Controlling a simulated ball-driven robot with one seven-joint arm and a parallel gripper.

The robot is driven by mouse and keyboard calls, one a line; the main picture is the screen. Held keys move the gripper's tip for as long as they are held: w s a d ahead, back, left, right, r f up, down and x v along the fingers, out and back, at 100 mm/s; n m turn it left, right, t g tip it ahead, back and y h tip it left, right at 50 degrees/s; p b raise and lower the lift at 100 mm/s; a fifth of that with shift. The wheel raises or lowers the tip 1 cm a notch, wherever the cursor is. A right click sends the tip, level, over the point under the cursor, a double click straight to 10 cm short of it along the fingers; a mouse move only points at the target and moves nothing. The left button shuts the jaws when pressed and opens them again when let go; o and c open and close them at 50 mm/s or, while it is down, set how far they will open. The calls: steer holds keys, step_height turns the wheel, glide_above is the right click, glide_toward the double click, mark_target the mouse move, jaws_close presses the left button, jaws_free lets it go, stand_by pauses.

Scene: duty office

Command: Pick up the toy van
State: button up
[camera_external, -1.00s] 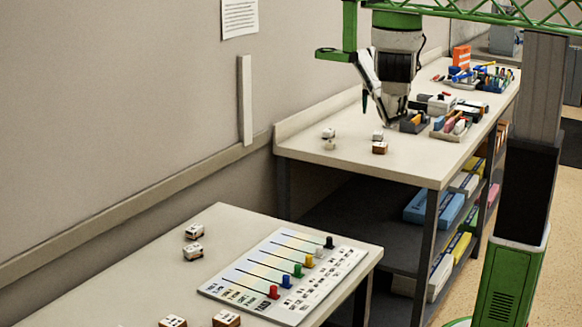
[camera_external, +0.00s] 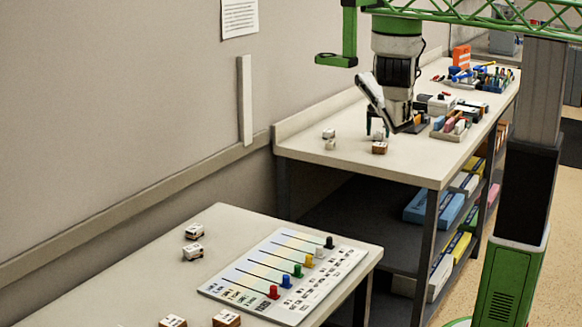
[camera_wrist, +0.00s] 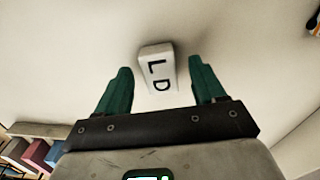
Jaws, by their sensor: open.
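My gripper is open and holds nothing. In the external view my gripper (camera_external: 378,132) is low over the far bench (camera_external: 340,165), and its fingers mostly hide the white thing. A brown-sided box with a white top (camera_external: 380,148) stands just in front of it.
A tray with coloured pieces (camera_external: 448,130) is to the right; coloured pieces (camera_wrist: 35,152) also show at the wrist view's lower left. The near table holds a slider board (camera_external: 290,270) and several small vehicle-like things.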

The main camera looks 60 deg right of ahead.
mark_target(381, 135)
steer(key=shift+f, duration=0.65)
steer(key=shift+c, duration=0.5)
steer(key=c, duration=0.9)
steer(key=shift+r, duration=0.15)
steer(key=shift+c, duration=0.2)
steer(key=shift+r, duration=0.55)
steer(key=r, duration=0.2)
steer(key=s+a+r+p, duration=0.1)
steer(key=r, duration=0.1)
steer(key=s+a+r, duration=0.1)
steer(key=shift+r+p, duration=0.3)
steer(key=shift+r, duration=0.1)
steer(key=s+a+r+p, duration=0.6)
steer(key=s+a, duration=0.1)
steer(key=s, duration=0.1)
steer(key=shift+s+a, duration=0.15)
steer(key=shift+a, duration=0.15)
